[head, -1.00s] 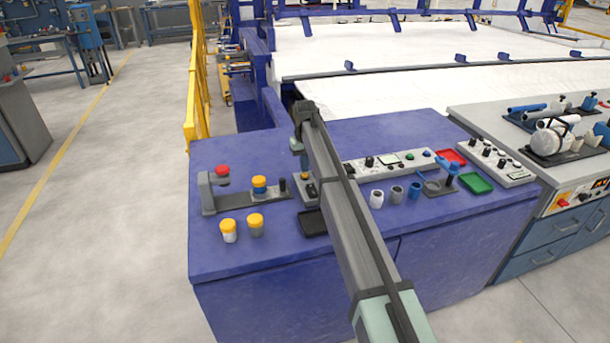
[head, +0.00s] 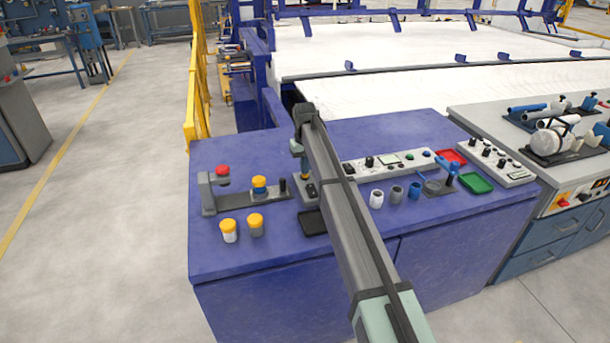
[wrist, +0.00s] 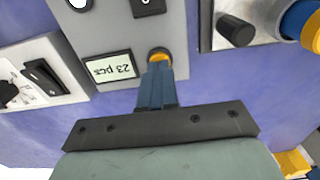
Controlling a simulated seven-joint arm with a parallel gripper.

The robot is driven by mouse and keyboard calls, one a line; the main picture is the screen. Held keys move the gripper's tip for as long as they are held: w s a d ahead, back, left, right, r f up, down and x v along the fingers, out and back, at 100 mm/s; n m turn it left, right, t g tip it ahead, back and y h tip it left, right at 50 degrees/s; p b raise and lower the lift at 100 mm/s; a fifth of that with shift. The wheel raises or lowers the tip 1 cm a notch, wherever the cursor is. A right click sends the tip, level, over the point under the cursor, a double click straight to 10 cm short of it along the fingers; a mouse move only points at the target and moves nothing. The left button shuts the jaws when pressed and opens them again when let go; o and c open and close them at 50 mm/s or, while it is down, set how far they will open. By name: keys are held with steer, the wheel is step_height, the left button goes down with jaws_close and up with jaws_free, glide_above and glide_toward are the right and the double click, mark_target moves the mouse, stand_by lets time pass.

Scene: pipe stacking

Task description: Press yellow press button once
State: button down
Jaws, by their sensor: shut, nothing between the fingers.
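The yellow press button (wrist: 159,52) shows in the wrist view as a yellow rim at the tips of my fingers, on a grey panel beside a small display reading "23 pcs" (wrist: 110,67). My gripper (wrist: 157,63) is shut and empty. Its blue fingers cover part of the button, and the tips are at it or just above it. I cannot tell whether they touch or whether the button is pushed down. In the head view my gripper (head: 305,171) points down at the small grey control panel (head: 309,192), and the button is mostly hidden behind the fingers.
To the left stand a grey fixture with a red knob (head: 222,170) and a blue-yellow piece (head: 259,185). Two yellow-capped cups (head: 229,230) are in front. A black tray (head: 313,223) lies near the panel. Several pipe pieces (head: 376,199) stand to the right.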

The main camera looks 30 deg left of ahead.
steer(key=shift+f, duration=0.65)
stand_by(0.6)
steer(key=shift+r, duration=3.5)
